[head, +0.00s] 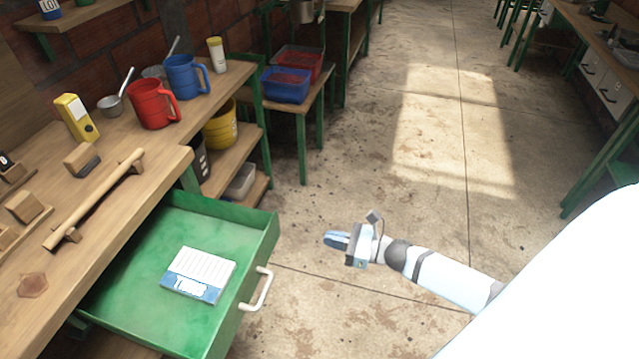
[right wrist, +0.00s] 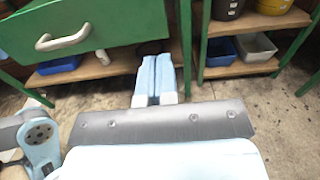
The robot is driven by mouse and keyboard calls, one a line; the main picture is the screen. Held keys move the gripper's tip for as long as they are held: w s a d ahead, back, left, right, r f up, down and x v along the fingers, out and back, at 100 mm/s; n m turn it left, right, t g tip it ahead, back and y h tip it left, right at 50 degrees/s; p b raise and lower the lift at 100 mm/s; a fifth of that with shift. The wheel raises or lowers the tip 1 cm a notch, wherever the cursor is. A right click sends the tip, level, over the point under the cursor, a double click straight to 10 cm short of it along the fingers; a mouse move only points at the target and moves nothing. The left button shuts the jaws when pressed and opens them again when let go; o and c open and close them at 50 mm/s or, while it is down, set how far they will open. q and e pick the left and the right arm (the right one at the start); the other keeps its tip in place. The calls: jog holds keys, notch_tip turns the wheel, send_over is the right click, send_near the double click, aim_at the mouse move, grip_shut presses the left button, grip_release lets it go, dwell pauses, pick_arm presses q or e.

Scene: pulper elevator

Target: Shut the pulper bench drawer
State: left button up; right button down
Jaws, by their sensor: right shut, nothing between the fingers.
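The green pulper bench drawer (head: 130,290) stands pulled out from under the wooden bench top in the head view. A white notepad with a blue band (head: 200,274) lies inside it. The drawer's white handle (head: 259,289) is on its front face, and it also shows in the right wrist view (right wrist: 63,38). My right gripper (head: 328,239) is shut and empty, in the air to the right of the drawer front and apart from the handle. Its fingers (right wrist: 157,75) point toward the bench in the right wrist view. My left gripper is not in view.
The bench top (head: 125,215) carries a red mug (head: 150,104), a blue mug (head: 184,77), a yellow device (head: 76,118) and a wooden bar (head: 95,198). Bins (head: 285,85) stand on a table behind. The concrete floor (head: 430,190) to the right is clear.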

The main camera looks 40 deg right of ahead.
aim_at(278, 226)
jog(key=p+x, duration=0.1)
jog(key=x, duration=0.9)
jog(key=shift+w+a+r, duration=0.1)
jog(key=shift+w+a, duration=0.4)
jog(key=shift+w, duration=0.1)
jog(key=shift+w+a, duration=0.1)
jog(key=shift+w, duration=0.05)
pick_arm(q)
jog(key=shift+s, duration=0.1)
